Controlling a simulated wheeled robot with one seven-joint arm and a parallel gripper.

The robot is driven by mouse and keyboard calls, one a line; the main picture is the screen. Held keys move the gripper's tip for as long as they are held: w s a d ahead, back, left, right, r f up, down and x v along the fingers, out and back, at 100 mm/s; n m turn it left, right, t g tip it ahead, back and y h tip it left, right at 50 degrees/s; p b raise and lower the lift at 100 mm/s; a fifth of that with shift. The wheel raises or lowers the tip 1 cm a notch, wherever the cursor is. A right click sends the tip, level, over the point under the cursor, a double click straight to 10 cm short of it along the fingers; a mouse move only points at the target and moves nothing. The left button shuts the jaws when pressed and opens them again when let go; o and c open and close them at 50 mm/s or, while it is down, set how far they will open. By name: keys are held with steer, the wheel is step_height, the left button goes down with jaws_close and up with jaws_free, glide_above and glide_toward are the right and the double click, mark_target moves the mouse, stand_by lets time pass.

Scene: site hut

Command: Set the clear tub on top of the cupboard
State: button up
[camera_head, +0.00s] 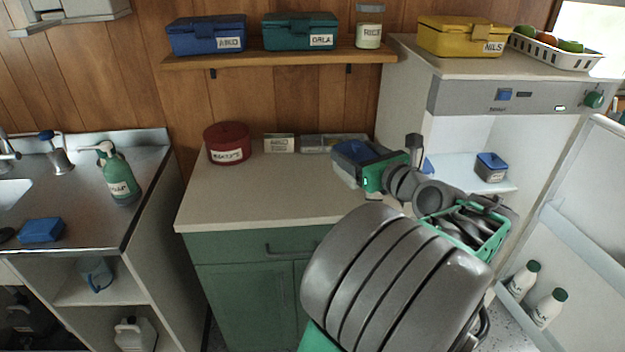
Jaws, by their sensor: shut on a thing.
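The green cupboard (238,290) stands in the middle with a pale top (235,195). My gripper (362,166) is shut on a tub with a blue lid and pale, see-through side (345,174), which I take to be the clear tub. The tub shows over the right part of the cupboard top; I cannot tell whether it touches it. My gripper and wrist hide much of the tub's near right side.
The open fridge (455,135) at right holds another blue-lidded tub (491,168). A shelf (280,59) hangs above.

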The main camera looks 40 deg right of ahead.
steer(key=w+f, duration=0.4)
steer(key=w+d+f+b, duration=0.1)
steer(key=w+f, duration=0.3)
steer(key=w, duration=0.1)
steer(key=w+f+b, duration=0.1)
steer(key=w+f, duration=0.3)
steer(key=f, duration=0.1)
steer(key=shift+w+d, duration=0.15)
steer(key=shift+d, duration=0.05)
steer(key=shift+r, duration=0.1)
steer(key=o, duration=1.6)
steer(key=shift+f, duration=0.2)
steer(key=shift+r, duration=0.1)
